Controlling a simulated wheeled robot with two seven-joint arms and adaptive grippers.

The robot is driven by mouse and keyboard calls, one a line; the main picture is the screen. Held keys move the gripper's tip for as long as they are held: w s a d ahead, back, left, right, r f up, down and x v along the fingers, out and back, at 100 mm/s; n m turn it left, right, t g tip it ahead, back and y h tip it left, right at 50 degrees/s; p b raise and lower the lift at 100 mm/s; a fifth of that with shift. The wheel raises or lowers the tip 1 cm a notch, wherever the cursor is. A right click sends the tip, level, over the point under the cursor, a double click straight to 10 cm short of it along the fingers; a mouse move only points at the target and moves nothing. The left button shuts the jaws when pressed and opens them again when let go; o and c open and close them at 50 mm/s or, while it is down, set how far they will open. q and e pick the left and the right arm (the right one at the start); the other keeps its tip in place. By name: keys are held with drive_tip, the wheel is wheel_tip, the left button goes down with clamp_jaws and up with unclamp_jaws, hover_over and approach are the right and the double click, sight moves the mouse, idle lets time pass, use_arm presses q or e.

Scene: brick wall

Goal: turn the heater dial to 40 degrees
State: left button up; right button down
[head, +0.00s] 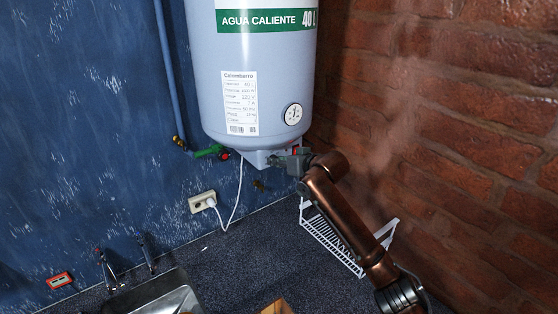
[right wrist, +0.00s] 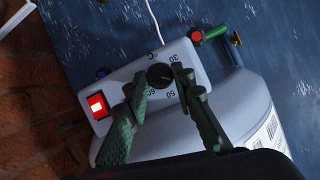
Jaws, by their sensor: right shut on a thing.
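The heater (head: 258,95) is a pale tank on the wall, with a control box (head: 257,158) under it. In the right wrist view the box (right wrist: 120,75) carries the black round dial (right wrist: 160,76). Marks 30, 50 and 60 show around it; a finger covers the place between 30 and 50. The pointer's exact direction is too small to tell. My right gripper (right wrist: 159,82) has its green fingers on either side of the dial, shut on it. In the head view my right gripper (head: 292,162) is under the tank and hides the dial. My left gripper is not in view.
A red lit switch (right wrist: 96,105) is on the box beside the dial. A green-handled valve (head: 212,152) is left of the tank. A white cable runs to the outlet (head: 202,201). A white dish rack (head: 335,238) and a sink (head: 160,298) are below; the brick wall (head: 470,130) is right.

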drive_tip(key=shift+f+n+h, duration=0.1)
drive_tip(key=shift+n+h, duration=0.2)
drive_tip(key=shift+n, duration=0.2)
drive_tip(key=shift+t, duration=0.3)
drive_tip(key=c, duration=1.6)
unclamp_jaws()
drive_tip(key=shift+a, duration=0.1)
drive_tip(key=v, duration=1.2)
